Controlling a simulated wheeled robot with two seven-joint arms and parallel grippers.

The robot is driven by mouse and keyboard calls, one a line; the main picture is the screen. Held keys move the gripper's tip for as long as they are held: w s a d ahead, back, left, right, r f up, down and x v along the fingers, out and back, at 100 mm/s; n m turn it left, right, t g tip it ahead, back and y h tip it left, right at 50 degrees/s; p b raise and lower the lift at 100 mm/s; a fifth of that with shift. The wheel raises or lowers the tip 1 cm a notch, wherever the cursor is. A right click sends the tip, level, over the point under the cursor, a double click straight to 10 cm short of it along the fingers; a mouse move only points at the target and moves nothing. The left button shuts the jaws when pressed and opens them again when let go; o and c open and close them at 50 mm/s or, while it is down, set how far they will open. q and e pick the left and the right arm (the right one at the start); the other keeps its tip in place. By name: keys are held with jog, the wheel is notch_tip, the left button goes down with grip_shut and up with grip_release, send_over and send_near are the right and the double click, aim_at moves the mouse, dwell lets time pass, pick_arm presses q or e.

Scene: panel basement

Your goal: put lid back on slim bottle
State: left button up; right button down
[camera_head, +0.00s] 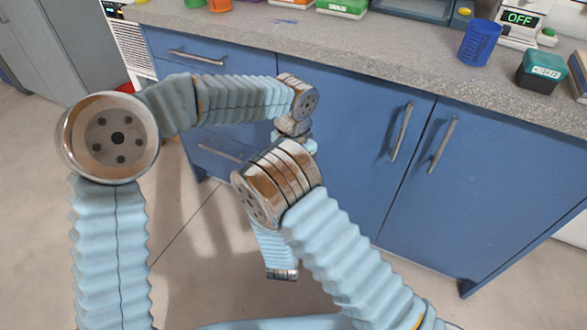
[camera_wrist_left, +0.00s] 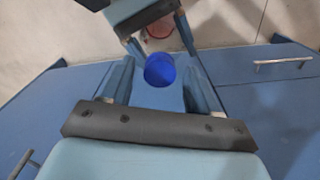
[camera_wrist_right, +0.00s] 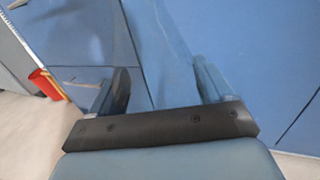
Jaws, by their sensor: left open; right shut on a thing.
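In the left wrist view, a blue round thing (camera_wrist_left: 160,70) shows between the fingers of my left gripper (camera_wrist_left: 160,85), which is open; I cannot tell whether it is lid or bottle. Just beyond it is my right gripper (camera_wrist_left: 157,36), shut on a small reddish round thing (camera_wrist_left: 158,31) that is partly hidden. In the right wrist view, the fingers of my right gripper (camera_wrist_right: 162,85) show, but what they hold is not visible. In the head view, my arms cover both grippers and what they hold.
Blue cabinets (camera_head: 350,140) with a speckled grey counter (camera_head: 400,65) stand ahead. On the counter are a blue cup (camera_head: 480,42), a dark green-topped box (camera_head: 541,70) and a device reading OFF (camera_head: 519,19). A red container (camera_wrist_right: 46,84) stands left on the floor.

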pick_arm(q)
jog(key=shift+r, duration=2.25)
notch_tip(320, 180, up, 4)
jog(key=n, duration=0.3)
jog(key=shift+f+n, duration=0.25)
jog(key=shift+n, duration=0.05)
jog(key=shift+c, duration=0.3)
jog(key=shift+f, duration=4)
